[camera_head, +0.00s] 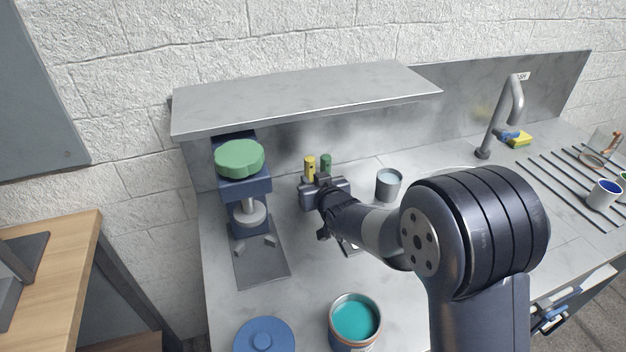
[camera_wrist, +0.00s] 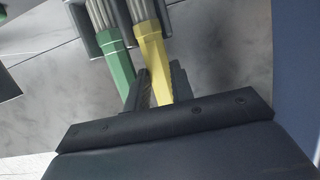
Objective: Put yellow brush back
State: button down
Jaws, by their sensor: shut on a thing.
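The yellow brush (camera_wrist: 152,48) runs between the two dark fingers of my gripper (camera_wrist: 161,82) in the wrist view. My gripper is shut on its yellow handle. Its grey upper part lies between dark upright pieces at the top of that view. In the head view the yellow brush's end (camera_head: 310,166) sticks up just behind my gripper (camera_head: 322,190), under the shelf. The green brush (camera_wrist: 117,62) is close on the left of the yellow one in the wrist view, outside the fingers. It also shows right of the yellow end in the head view (camera_head: 326,165). The brushes' lower parts are hidden there.
A metal shelf (camera_head: 300,95) overhangs the brushes. A dark press with a green knob (camera_head: 240,158) stands left of my gripper. A grey cup (camera_head: 389,186) is close on the right. An open can of teal paint (camera_head: 355,320) and a blue lid (camera_head: 263,336) are in front.

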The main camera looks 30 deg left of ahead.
jog(key=shift+f+b, duration=0.3)
jog(key=c, duration=1.5)
grip_release()
jog(key=shift+r, duration=0.1)
jog(key=shift+r, duration=0.1)
jog(key=shift+r+p, duration=0.2)
jog(key=shift+p, duration=0.25)
jog(key=b+v, duration=0.2)
jog(key=v, duration=1)
jog(key=shift+f, duration=0.1)
